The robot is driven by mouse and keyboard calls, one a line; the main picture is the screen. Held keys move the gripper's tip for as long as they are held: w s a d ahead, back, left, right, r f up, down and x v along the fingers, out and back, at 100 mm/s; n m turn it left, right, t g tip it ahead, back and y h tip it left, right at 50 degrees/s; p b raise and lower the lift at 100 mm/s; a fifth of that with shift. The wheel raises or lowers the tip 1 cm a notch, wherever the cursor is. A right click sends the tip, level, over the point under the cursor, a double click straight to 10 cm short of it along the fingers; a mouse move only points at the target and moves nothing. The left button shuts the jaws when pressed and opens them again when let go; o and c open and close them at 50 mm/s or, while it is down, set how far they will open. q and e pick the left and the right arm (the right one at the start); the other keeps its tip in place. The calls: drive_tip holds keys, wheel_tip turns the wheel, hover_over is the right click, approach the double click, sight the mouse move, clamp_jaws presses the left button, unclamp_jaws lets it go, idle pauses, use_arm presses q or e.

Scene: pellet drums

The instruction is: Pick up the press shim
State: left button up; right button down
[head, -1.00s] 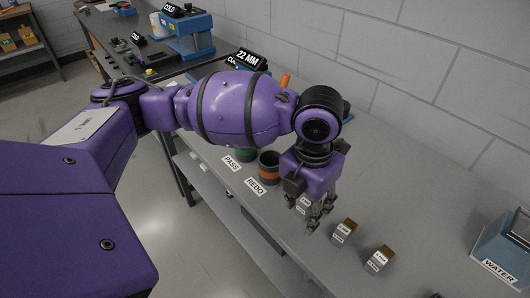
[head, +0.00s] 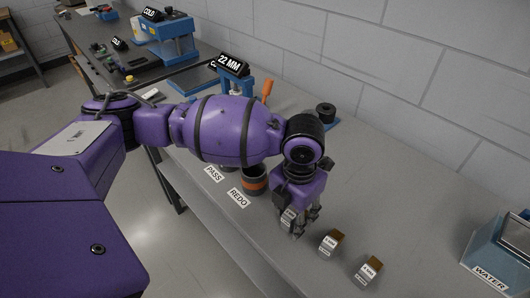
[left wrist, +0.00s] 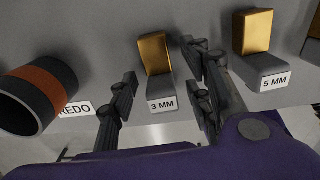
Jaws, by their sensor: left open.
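The shims are small brass-coloured blocks on grey labelled bases, standing in a row on the grey bench. The 3 MM shim (left wrist: 157,75) is between the fingers of my left gripper (left wrist: 162,88) in the left wrist view. In the head view my left gripper (head: 301,222) is low over the bench and partly hides this shim (head: 288,215). The gripper is open and I cannot tell whether a finger touches the shim. The 5 MM shim (left wrist: 258,50) stands to the right, also in the head view (head: 331,242). A further shim (head: 369,270) stands beyond it. My right gripper is not in view.
A dark cup with an orange band (head: 254,181) stands by the REDO label (head: 238,198), left of the gripper. A PASS label (head: 213,174) is beside it. A blue WATER container (head: 497,262) is at right. A 22 MM press (head: 234,68) stands behind my arm.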

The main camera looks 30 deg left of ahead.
use_arm(q)
drive_tip(key=shift+r, duration=0.1)
clamp_jaws()
drive_tip(key=shift+w+r, duration=0.1)
drive_tip(key=shift+r, duration=0.05)
